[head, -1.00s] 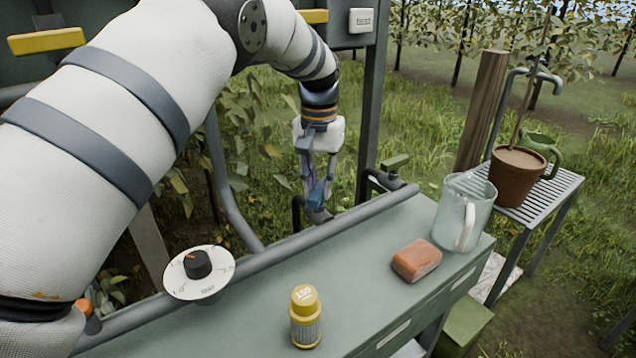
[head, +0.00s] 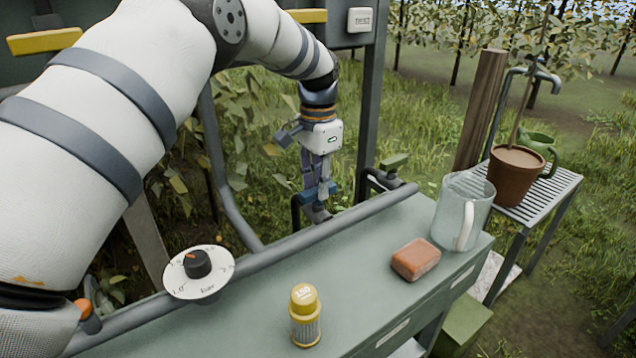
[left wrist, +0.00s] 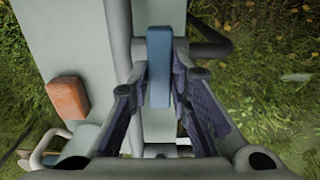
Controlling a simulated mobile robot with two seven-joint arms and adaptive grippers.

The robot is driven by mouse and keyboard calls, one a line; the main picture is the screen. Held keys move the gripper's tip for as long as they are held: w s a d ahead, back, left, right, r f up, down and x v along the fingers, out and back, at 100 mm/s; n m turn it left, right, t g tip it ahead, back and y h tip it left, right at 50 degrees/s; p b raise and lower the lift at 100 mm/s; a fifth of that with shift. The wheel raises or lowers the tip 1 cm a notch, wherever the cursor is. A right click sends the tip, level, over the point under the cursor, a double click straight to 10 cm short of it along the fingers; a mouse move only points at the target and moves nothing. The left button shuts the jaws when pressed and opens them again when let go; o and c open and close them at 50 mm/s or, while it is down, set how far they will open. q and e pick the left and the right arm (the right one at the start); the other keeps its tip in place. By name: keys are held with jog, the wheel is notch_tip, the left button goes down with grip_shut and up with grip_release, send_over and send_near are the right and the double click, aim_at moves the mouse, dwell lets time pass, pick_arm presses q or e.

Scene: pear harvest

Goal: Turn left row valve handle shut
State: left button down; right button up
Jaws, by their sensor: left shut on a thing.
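The left row valve has a blue bar handle (head: 324,190) on a bent dark pipe behind the bench's back edge. My left gripper (head: 317,182) comes down on it from above and is shut on the handle. In the left wrist view the blue handle (left wrist: 159,65) lies between the two fingers (left wrist: 158,90) and runs lengthwise up the picture. The fingers hide part of it in the head view. A second valve with a green handle (head: 394,161) stands to the right, apart from my gripper. My right gripper is not in view.
On the green bench (head: 365,290) are a yellow-capped bottle (head: 305,315), a reddish block (head: 416,259) and a clear jug (head: 464,212). A round dial (head: 198,274) sits at the left by the grey rail (head: 300,240). A slatted stand (head: 545,205) holds a potted plant (head: 516,178).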

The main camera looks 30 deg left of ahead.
pick_arm(q)
jog(key=shift+f, duration=0.1)
dwell(0.4)
jog(key=c, duration=1.5)
grip_release()
notch_tip(320, 180, up, 12)
jog(key=shift+r, duration=0.1)
